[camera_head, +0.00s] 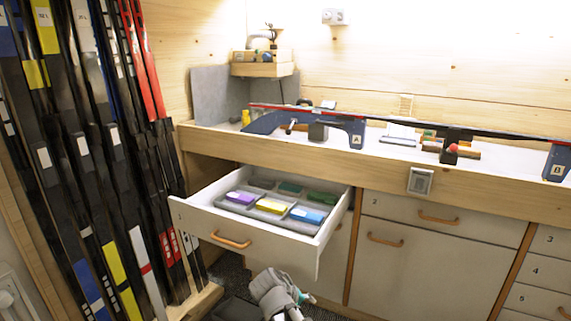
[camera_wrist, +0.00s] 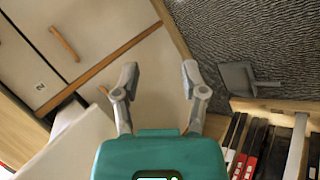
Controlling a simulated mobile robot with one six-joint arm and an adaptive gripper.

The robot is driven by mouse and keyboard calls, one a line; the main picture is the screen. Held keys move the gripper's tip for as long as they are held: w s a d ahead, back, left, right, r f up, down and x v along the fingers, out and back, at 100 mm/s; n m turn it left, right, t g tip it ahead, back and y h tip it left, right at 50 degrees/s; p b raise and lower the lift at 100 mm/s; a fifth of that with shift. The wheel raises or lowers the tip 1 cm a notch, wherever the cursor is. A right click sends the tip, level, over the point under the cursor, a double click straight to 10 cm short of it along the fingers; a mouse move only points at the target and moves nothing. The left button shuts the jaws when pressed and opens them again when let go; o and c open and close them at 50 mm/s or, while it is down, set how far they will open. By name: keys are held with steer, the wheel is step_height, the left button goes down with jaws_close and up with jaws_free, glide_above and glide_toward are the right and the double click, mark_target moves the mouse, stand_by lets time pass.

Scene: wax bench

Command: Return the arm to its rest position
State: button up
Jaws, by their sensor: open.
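My gripper (camera_wrist: 160,78) is open and empty in the wrist view. Its two grey fingers stand apart in front of the teal gripper body, with cabinet fronts and the dark floor beyond them. In the head view my grey arm with a bit of teal (camera_head: 301,296) shows at the bottom centre, low in front of the cabinets and below the open drawer (camera_head: 205,225). The fingertips cannot be made out there.
The drawer juts out and holds a grey tray with purple (camera_head: 241,197), yellow (camera_head: 271,205), blue (camera_head: 307,214) and green blocks. Skis (camera_head: 70,130) lean at the left. A ski lies across stands on the bench (camera_head: 380,170). A grey dustpan (camera_wrist: 238,78) is near the floor.

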steer(key=shift+s+d+f+m+g+y, duration=2.15)
steer(key=shift+s+d+m+y, duration=0.9)
steer(key=shift+d, duration=2.8)
step_height(320, 180, up, 31)
steer(key=p, duration=3)
steer(key=shift+s+n+p, duration=0.35)
steer(key=shift+s+p, duration=0.05)
